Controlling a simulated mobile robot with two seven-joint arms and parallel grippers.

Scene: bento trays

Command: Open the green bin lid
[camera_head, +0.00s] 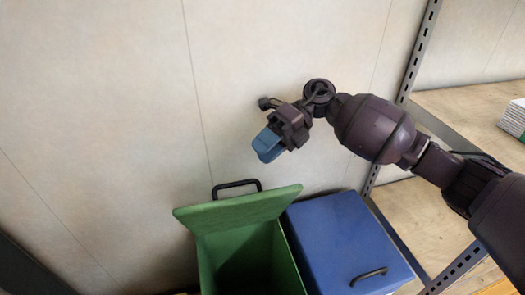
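The green bin (292,262) stands at the bottom centre, with its inside showing. Its green lid (240,211) is raised and tilted back toward the wall, with a black handle (237,184) at its far edge. My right gripper (268,147) has blue fingertips and is above the lid, up and to the right of the handle, touching neither. The fingertips look like one blue block from this angle, so any gap between them is hidden. I see nothing held in them. My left gripper is not in view.
A blue bin with a shut lid (335,235) and black handle stands right beside the green bin. A pale wall (90,130) is behind. Metal-framed wooden shelves (465,105) stand on the right, with a white stack (514,119) on one.

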